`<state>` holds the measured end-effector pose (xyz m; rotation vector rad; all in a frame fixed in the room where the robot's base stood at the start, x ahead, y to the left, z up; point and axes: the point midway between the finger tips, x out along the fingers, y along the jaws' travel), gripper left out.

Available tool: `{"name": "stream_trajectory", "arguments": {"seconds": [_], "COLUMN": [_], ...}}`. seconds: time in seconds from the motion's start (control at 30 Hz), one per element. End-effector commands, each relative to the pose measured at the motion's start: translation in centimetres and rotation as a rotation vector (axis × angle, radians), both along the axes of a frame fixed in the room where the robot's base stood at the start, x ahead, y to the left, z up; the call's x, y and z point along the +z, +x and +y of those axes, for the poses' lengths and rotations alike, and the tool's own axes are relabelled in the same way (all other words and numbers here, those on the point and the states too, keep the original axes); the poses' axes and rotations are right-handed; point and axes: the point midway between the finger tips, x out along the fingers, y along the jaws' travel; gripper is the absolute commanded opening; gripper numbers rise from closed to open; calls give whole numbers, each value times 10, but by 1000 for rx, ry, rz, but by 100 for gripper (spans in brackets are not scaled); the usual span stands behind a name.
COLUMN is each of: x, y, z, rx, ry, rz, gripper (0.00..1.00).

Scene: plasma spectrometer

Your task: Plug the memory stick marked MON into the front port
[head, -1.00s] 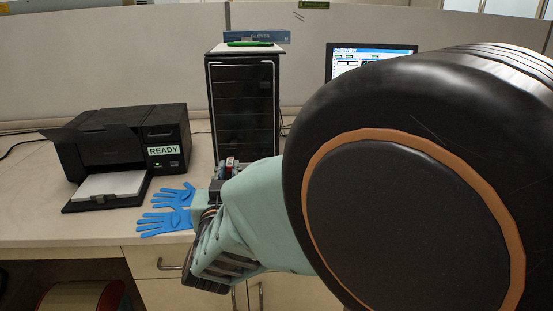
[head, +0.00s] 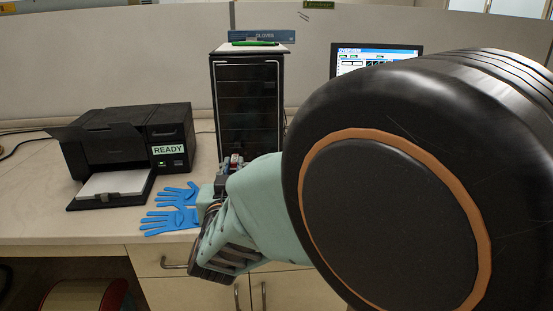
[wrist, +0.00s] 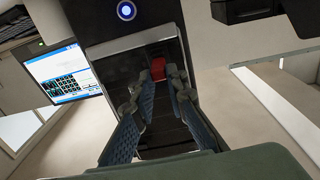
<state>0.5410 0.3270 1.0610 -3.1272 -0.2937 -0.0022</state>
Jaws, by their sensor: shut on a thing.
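My gripper (wrist: 158,80) is shut on a small red memory stick (wrist: 158,69), seen between the fingertips in the wrist view. The marking on the stick cannot be read. In the head view my gripper (head: 231,168) is in front of the lower part of a black computer tower (head: 247,100), with a bit of red at its tip. In the wrist view the tower's dark front (wrist: 100,18) with a round lit button fills the space beyond the fingers. The front port cannot be made out, and I cannot tell whether the stick touches the tower.
Blue gloves (head: 172,221) lie on the bench left of my gripper. A black printer (head: 125,140) marked READY stands further left. A monitor (head: 372,55) is behind, right of the tower. A green object (head: 255,43) lies on top of the tower. My arm hides the right side.

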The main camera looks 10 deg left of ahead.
Motion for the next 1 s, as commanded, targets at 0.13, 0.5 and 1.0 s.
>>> {"name": "stream_trajectory", "arguments": {"seconds": [0.13,0.5,1.0], "x": [0,0,0], "y": [2,8,8], "z": [0,1,2], "rx": [0,0,0], "ry": [0,0,0], "rz": [0,1,0], "gripper": [2,2,33]}}
